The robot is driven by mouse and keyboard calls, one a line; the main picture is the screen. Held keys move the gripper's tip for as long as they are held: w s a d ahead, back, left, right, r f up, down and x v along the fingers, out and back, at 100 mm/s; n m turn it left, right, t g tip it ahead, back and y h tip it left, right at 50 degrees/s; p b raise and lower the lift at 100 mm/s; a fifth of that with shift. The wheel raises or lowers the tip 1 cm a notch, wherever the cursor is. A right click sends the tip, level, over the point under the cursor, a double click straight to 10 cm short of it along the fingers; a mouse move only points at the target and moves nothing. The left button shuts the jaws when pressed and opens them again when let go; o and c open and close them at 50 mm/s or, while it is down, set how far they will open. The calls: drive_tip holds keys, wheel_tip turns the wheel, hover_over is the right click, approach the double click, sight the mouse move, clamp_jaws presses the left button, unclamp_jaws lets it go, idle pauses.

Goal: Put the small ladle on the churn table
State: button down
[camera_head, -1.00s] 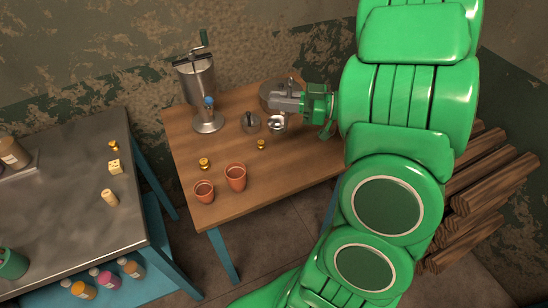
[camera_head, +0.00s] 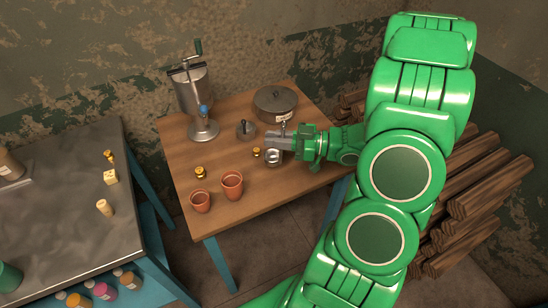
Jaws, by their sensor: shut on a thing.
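The small ladle shows its shiny metal bowl (camera_head: 273,158) just below my gripper in the picture. Its handle (camera_head: 284,124) rises above the jaws. My gripper (camera_head: 272,142) is shut on the ladle's handle, which it partly hides. The ladle is over the right part of the wooden churn table (camera_head: 240,207). I cannot tell whether the bowl touches the tabletop. The metal churn (camera_head: 192,92) with its crank stands at the table's back left.
A lidded grey pot (camera_head: 275,104) stands behind my gripper. A small grey weight-like object (camera_head: 244,130) and a small brass piece (camera_head: 256,152) are left of it. Two clay cups (camera_head: 232,185) (camera_head: 201,201) and another brass piece (camera_head: 200,173) stand front left. The table's front right is clear.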

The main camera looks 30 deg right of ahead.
sight(275, 161)
drive_tip(key=shift+f, duration=3.45)
drive_tip(key=c, duration=1.1)
unclamp_jaws()
drive_tip(key=v, duration=1.2)
